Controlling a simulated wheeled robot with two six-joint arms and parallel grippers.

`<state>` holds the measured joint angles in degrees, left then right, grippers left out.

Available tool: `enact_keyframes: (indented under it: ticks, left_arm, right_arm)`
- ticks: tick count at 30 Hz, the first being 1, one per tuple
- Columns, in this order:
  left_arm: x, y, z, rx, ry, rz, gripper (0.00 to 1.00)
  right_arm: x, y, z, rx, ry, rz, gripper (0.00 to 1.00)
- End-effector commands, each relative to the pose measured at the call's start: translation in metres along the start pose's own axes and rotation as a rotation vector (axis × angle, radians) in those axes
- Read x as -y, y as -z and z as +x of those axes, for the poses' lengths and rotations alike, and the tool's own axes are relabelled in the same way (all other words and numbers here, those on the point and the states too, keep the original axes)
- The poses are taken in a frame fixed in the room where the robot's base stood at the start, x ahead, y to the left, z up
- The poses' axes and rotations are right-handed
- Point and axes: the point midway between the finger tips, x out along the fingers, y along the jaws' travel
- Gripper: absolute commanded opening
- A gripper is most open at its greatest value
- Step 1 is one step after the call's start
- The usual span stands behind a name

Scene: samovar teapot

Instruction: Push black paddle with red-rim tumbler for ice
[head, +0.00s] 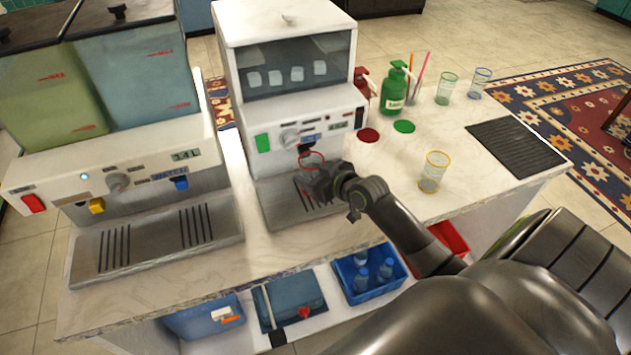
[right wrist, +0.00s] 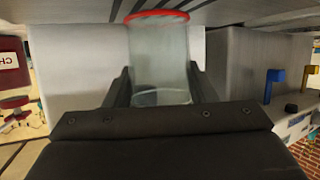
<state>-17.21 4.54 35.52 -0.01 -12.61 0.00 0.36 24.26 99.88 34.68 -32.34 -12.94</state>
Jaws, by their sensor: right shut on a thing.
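The clear red-rim tumbler (head: 311,158) is under the front of the ice machine (head: 292,105), over its drip tray. My right gripper (head: 326,183) is shut on the tumbler. In the right wrist view, the tumbler (right wrist: 160,55) stands between the two dark fingers of the gripper (right wrist: 160,85), its red rim at the top of the picture. A small dark piece that looks like the black paddle (head: 305,148) shows just above the rim. I cannot tell whether the tumbler touches it. My left gripper is out of view.
A two-tank drink machine (head: 125,185) stands at the left. Green (head: 396,88) and red pump bottles, straws and green-rim and blue-rim tumblers stand behind. A yellow-rim tumbler (head: 433,172) stands on the counter to the right, near a black mat (head: 516,146). Blue bins sit below.

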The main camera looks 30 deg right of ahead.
Motion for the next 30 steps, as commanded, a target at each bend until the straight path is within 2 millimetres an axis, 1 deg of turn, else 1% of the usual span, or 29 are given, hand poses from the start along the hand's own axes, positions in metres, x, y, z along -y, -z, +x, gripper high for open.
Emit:
enact_keyframes:
  ticks: [4,17,30]
  left_arm:
    - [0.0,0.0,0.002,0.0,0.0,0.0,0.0]
    - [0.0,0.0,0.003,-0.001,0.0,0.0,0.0]
    - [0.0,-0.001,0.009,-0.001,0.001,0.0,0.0]
  right_arm:
    - [-0.002,0.001,0.004,0.001,0.0,0.0,0.28]
    - [-0.003,0.002,0.006,0.0,0.0,0.0,0.28]
    - [-0.008,0.006,0.017,-0.001,-0.001,-0.001,0.28]
